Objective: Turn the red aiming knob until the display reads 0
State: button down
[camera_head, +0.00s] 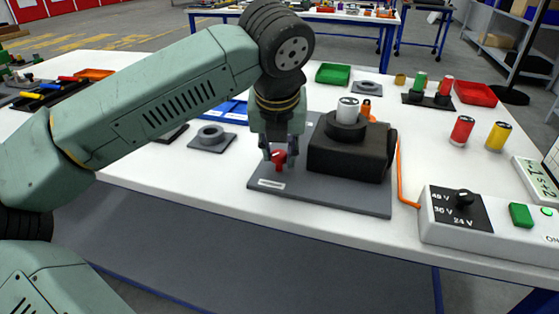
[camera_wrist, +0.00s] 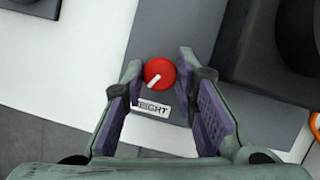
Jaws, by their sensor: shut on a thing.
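The red aiming knob (camera_head: 279,161) stands on the grey base plate (camera_head: 335,200) beside a black block. In the wrist view the knob (camera_wrist: 158,74) is round, with a white pointer line slanting toward the lower left. My gripper (camera_head: 279,150) points down over the knob and is shut on it, one finger on each side. The fingertips also show in the wrist view (camera_wrist: 160,66). A label ending in "IGHT" (camera_wrist: 150,109) is partly covered by a finger. A display (camera_head: 538,178) is cut by the right picture edge; I cannot read its value surely.
The black block (camera_head: 345,155) with a silver cylinder (camera_head: 348,109) on top stands close right of my gripper. A white control box (camera_head: 490,222) has a dial and green button. Red (camera_head: 461,130) and yellow (camera_head: 498,136) cylinders stand behind it. The front left tabletop is clear.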

jog(key=m+h, duration=0.1)
jog(key=m, duration=0.1)
jog(key=m+h+b, duration=0.1)
jog(key=m, duration=0.2)
jog(key=shift+w+a+m+g, duration=0.1)
jog(key=shift+a+m+g, duration=0.05)
jog(key=shift+m+g, duration=0.15)
jog(key=m+g+h, duration=0.1)
jog(key=m, duration=0.5)
jog(key=shift+w+g+h, duration=0.1)
jog(key=shift+g+h, duration=0.3)
jog(key=shift+a+m, duration=0.1)
jog(key=shift+m, duration=0.2)
jog(key=c, duration=1.6)
grip_release()
jog(key=shift+r, duration=0.1)
jog(key=v, duration=1.2)
